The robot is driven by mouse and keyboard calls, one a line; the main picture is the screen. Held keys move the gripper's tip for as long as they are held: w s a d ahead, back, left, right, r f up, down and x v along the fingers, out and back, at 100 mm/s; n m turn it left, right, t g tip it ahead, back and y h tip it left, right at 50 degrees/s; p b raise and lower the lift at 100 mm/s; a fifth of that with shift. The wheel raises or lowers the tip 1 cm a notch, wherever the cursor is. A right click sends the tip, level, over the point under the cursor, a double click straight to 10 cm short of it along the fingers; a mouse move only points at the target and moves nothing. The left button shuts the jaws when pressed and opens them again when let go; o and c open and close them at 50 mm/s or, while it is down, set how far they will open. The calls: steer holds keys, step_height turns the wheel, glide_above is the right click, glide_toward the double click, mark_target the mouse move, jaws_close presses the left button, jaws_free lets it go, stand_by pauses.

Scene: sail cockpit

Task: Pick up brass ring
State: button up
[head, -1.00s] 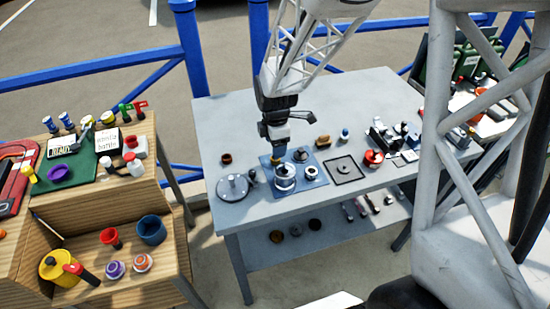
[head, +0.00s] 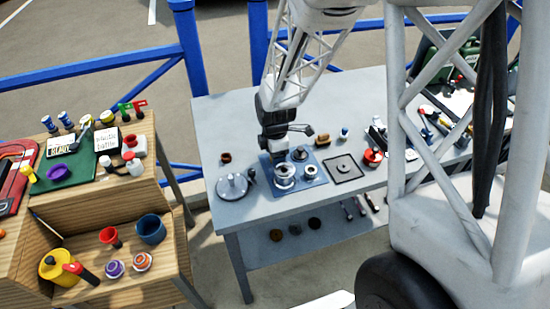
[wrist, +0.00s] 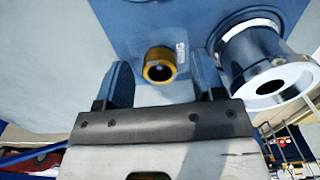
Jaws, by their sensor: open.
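The brass ring (wrist: 158,68) shows in the wrist view as a small yellow-gold ring with a dark bore, on or over the blue mat (wrist: 135,15). My gripper (wrist: 162,75) is open, with one dark finger on each side of the ring in the picture. I cannot tell whether the fingertips reach down to its level. No contact is visible. In the head view my gripper (head: 273,157) is low over the back left part of the mat. The ring cannot be made out there, likely hidden by the gripper.
A silver cylindrical fitting (wrist: 262,65) stands close to the right finger; it also shows in the head view (head: 285,175). Another round fitting (head: 309,171) is beside it. A grey disc (head: 232,187) lies to the left, and a black-edged square plate (head: 343,168) to the right.

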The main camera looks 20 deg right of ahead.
stand_by(0.5)
steer(key=c, duration=1)
steer(key=shift+r, duration=5)
steer(key=shift+r, duration=0.2)
steer(key=shift+r, duration=1.3)
